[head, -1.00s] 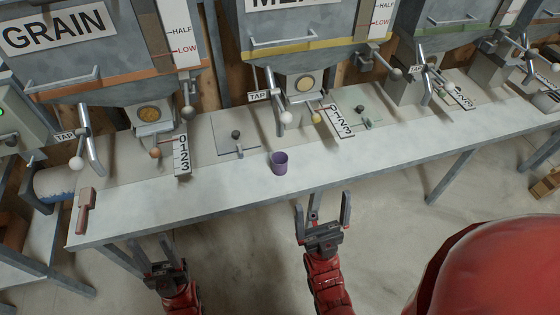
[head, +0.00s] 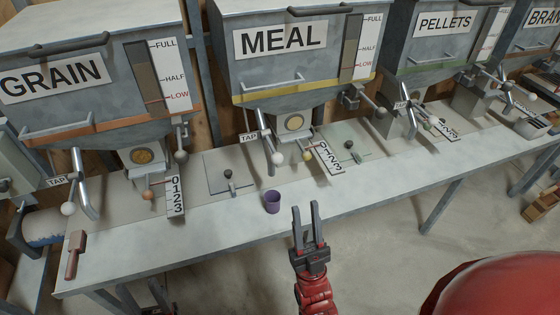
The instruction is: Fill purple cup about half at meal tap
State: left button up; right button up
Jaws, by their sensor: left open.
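The purple cup (head: 272,203) stands upright on the front part of the bench, below and in front of the meal hopper (head: 290,60). Its contents cannot be made out. The meal tap (head: 273,146), a silver bar with a white ball end, is under the hopper beside a TAP label (head: 248,137). My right gripper (head: 307,212) is open and empty, with its fingers pointing up the picture at the bench's front edge, right of the cup and apart from it. My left gripper (head: 158,290) is low at the bottom edge, below the bench front, open and mostly cut off.
The bench (head: 200,235) has a clear front strip. A red-brown handled tool (head: 75,254) lies at its left end. A 0-3 scale (head: 327,157) and yellow knob (head: 307,156) are right of the meal tap. Grain (head: 90,80) and pellets (head: 440,40) hoppers flank the meal hopper.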

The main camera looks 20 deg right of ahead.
jog(key=w+r+m+g+h+p, duration=0.1)
jog(key=w+g, duration=0.1)
jog(key=w, duration=0.1)
jog(key=w+r+m+g+h+p, duration=0.1)
jog(key=w+g, duration=0.1)
jog(key=w, duration=0.2)
jog(key=w+d+r+m+g+h+p, duration=0.1)
jog(key=w, duration=0.2)
jog(key=shift+w+m+g+h, duration=0.2)
jog(key=shift+m+g+h, duration=0.1)
jog(key=shift+m+g, duration=0.1)
grip_shut()
jog(key=w+d+f+m+g+p, duration=0.2)
jog(key=w+f+g+p, duration=0.2)
jog(key=g, duration=0.4)
jog(key=shift+w+d+f+m+g, duration=0.2)
jog(key=shift+m+g, duration=0.1)
jog(key=shift+m, duration=0.1)
